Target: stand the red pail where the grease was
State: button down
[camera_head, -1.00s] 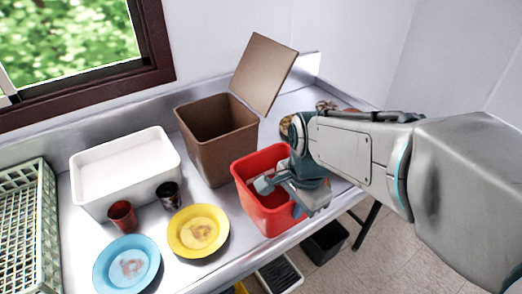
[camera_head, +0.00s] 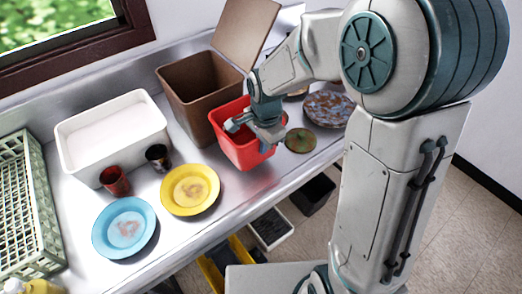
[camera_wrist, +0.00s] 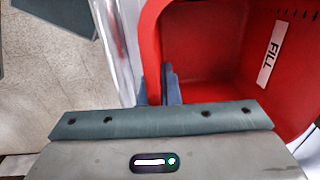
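The red pail (camera_head: 230,147) stands upright near the front edge of the steel counter, in front of the open brown bin (camera_head: 200,95). My gripper (camera_head: 256,136) is at its rim in the head view. In the wrist view, the two narrow fingers (camera_wrist: 157,90) sit close together on either side of the pail's wall, one inside and one outside. The pail's inside (camera_wrist: 215,50) looks empty where it shows, with a white label reading FILL (camera_wrist: 269,53). My gripper hides part of the pail. I cannot make out any grease.
A white tub (camera_head: 112,150), two cups (camera_head: 115,181), a blue plate (camera_head: 125,228) and a yellow plate (camera_head: 190,190) are left of the pail. A greenish disc (camera_head: 300,141) and a speckled plate (camera_head: 330,107) lie to its right. A green crate (camera_head: 25,205) stands far left.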

jog(key=shift+w+f+p, duration=0.1)
jog(key=shift+f+p, duration=0.35)
jog(key=shift+f, duration=1.55)
jog(key=shift+f, duration=0.2)
jog(key=c, duration=1.7)
grip_release()
jog(key=shift+r, duration=0.1)
